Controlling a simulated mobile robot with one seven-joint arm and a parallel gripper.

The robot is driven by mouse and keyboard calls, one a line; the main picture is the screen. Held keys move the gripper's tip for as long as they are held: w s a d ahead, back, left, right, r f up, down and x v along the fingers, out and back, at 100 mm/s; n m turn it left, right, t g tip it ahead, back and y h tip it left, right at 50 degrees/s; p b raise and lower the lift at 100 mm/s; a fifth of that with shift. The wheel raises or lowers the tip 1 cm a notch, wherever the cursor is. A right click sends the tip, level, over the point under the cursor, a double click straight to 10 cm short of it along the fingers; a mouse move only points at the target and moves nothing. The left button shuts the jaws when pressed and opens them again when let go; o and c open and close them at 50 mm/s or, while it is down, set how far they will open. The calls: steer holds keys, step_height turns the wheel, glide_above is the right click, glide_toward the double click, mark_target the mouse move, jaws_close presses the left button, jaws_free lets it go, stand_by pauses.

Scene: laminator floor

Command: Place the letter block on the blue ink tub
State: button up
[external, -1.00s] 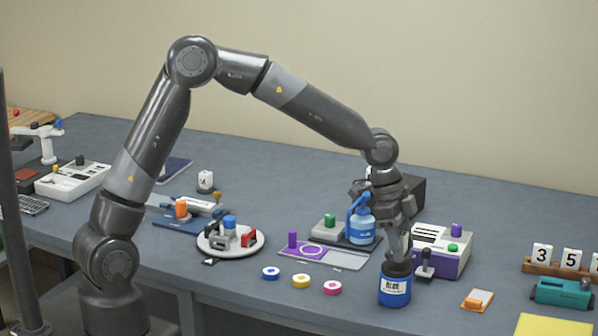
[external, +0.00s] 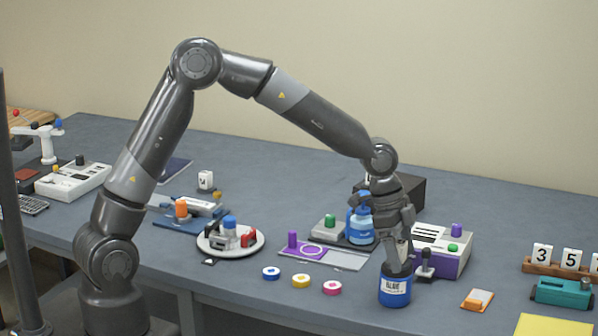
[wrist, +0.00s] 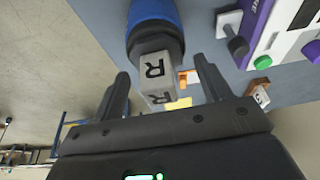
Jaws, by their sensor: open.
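The blue ink tub (external: 395,289), with a dark lid and a BLUE label, stands upright near the table's front edge. My gripper (external: 398,262) is directly above it, pointing down at the lid. In the wrist view my gripper (wrist: 162,72) is open, with one finger on each side of the pale letter block (wrist: 154,72) marked R. The block appears to rest on the dark lid of the tub (wrist: 152,14), with gaps visible beside the fingers. In the external view the fingers mostly hide the block.
A blue pump bottle (external: 360,222) stands just behind my gripper. A purple and white machine (external: 440,248) and a dark-handled stamp (external: 426,263) are close on the right.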

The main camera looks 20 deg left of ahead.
steer(key=v, duration=1.2)
steer(key=shift+r, duration=0.15)
steer(key=w+a+r+n+t+y, duration=0.1)
steer(key=a+r+n+t, duration=0.3)
steer(key=a, duration=1)
steer(key=a+r+n+y, duration=0.15)
steer(key=a+n, duration=0.35)
steer(key=a, duration=1)
steer(key=s+a+f+n, duration=0.1)
steer(key=s+a+n, duration=0.3)
steer(key=a, duration=0.5)
steer(key=s+a+f+n+t, duration=0.1)
steer(key=s+a+n, duration=0.4)
steer(key=s+a, duration=0.2)
steer(key=shift+a+t+y, duration=0.3)
steer(key=shift+a+y, duration=0.15)
steer(key=shift+a, duration=0.55)
steer(key=shift+r, duration=0.1)
